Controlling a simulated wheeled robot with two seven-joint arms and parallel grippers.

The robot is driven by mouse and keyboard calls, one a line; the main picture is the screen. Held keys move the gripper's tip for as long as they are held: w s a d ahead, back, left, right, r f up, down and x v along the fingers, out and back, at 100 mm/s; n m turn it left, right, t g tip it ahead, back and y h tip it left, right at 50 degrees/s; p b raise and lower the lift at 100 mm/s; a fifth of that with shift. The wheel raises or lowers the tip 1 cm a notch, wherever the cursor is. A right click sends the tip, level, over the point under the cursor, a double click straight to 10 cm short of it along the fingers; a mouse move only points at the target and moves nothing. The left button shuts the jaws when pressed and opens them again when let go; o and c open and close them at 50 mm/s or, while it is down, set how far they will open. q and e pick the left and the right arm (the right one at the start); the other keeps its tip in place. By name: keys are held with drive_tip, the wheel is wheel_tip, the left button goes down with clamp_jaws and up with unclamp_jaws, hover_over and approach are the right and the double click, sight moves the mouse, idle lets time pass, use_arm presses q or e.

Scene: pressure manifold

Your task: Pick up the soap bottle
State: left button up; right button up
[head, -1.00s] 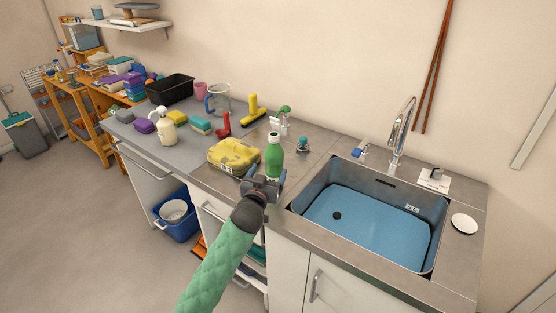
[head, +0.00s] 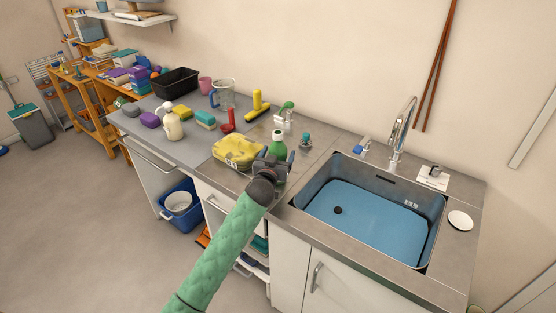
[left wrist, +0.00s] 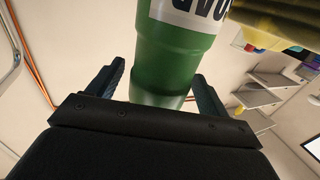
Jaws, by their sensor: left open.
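In the left wrist view the bottle's green body (left wrist: 172,60) with a white label appears upside down between the two fingers of my left gripper (left wrist: 158,78). The fingers are open, one on each side of it, and do not seem to press on it. My right gripper is not in view.
A blue-lined sink (head: 375,212) is to the right. Behind stand a clear pump bottle (head: 284,118) and a small teal-topped bottle (head: 305,141). A cream pump bottle (head: 173,125) stands farther left.

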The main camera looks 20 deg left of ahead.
use_arm(q)
drive_tip(key=c, duration=1.2)
drive_tip(key=shift+c, duration=0.7)
drive_tip(key=shift+w+r, duration=0.1)
drive_tip(key=shift+r, duration=0.15)
